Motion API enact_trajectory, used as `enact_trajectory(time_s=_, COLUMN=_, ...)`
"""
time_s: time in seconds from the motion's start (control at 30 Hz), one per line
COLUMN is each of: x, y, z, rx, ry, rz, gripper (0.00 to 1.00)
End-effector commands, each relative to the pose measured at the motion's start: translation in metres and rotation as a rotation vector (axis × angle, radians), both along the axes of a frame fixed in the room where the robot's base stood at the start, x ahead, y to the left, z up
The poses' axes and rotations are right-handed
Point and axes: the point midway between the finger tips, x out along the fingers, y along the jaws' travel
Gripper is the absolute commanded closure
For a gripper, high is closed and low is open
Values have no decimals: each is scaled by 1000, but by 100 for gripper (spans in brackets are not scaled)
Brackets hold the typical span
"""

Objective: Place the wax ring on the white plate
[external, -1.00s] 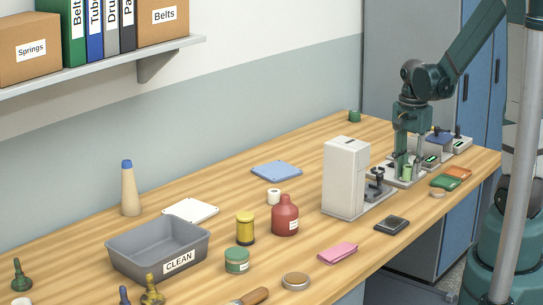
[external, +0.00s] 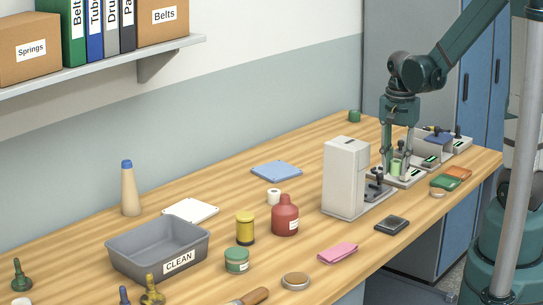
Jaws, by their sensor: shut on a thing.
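My gripper (external: 397,170) points down at the machine stations on the right part of the bench. It is shut on a light green cylinder (external: 397,166), which looks like a bobbin. The white plate (external: 190,212) lies flat on the bench at left, behind the grey bin, and its top looks bare. A small tan disc or ring (external: 438,193) lies near the right front edge; a round tin with a brown top (external: 296,281) lies at the front. I cannot tell which of these is the wax ring.
A tall white machine (external: 346,175) stands left of my gripper. A grey CLEAN bin (external: 160,248), a red bottle (external: 285,215), a yellow jar (external: 245,228) and a tan cone (external: 130,190) stand farther left. A blue plate (external: 276,171) lies behind the machine.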

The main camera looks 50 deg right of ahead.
Motion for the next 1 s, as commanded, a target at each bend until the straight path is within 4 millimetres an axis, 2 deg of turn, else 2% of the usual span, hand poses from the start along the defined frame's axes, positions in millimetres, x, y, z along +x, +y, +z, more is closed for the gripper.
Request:
enact_trajectory(time_s=0.03, x=2, y=10, z=7, rx=0, ry=0, rz=37, gripper=87)
enact_trajectory(time_s=0.2, x=7, y=33, z=20, rx=0, ry=0, rz=147, gripper=87)
enact_trajectory(time_s=1.0, x=13, y=124, z=69, rx=0, ry=0, rz=560, gripper=87)
